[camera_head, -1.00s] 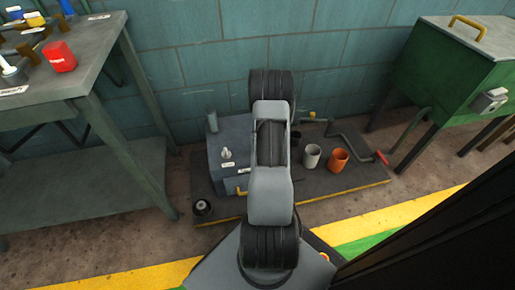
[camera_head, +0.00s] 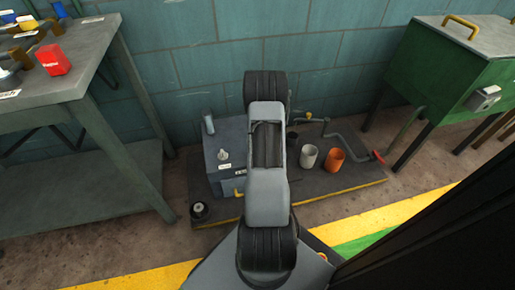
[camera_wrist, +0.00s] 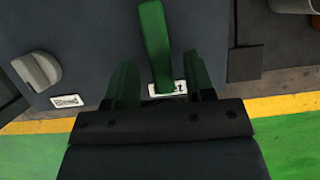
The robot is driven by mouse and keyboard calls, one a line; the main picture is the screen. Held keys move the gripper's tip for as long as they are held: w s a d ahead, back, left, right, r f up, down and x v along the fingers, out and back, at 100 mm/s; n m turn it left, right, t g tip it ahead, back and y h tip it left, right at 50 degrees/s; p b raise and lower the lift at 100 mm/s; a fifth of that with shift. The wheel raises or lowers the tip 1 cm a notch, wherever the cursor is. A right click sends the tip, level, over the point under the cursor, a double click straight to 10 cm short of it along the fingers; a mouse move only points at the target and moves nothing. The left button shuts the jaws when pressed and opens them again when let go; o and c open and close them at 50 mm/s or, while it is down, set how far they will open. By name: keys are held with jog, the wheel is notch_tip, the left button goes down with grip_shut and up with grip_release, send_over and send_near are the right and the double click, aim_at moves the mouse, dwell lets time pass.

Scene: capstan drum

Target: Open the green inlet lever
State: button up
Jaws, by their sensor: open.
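The green lever (camera_wrist: 155,45) hangs down from the top of the wrist view, in front of a dark grey panel face (camera_wrist: 90,35). A small white label (camera_wrist: 167,89) lies by its lower end. My gripper (camera_wrist: 160,85) is open, with one finger on each side of the lever's lower part in the picture. I see no contact, and I cannot tell how deep the lever sits between the fingers. In the head view, my own arm covers part of the grey machine box (camera_head: 229,135), and neither the lever nor my gripper shows there.
A grey knob (camera_wrist: 38,70) with a label stands left of the lever. A white cup (camera_head: 308,157) and an orange cup (camera_head: 333,161) stand on the machine's base plate (camera_head: 350,181). A workbench (camera_head: 85,60) is at left, and a green cabinet (camera_head: 450,65) at right.

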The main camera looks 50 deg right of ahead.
jog(key=shift+r, duration=0.1)
jog(key=p+v, duration=0.7)
jog(key=v, duration=0.6)
jog(key=shift+r, duration=0.3)
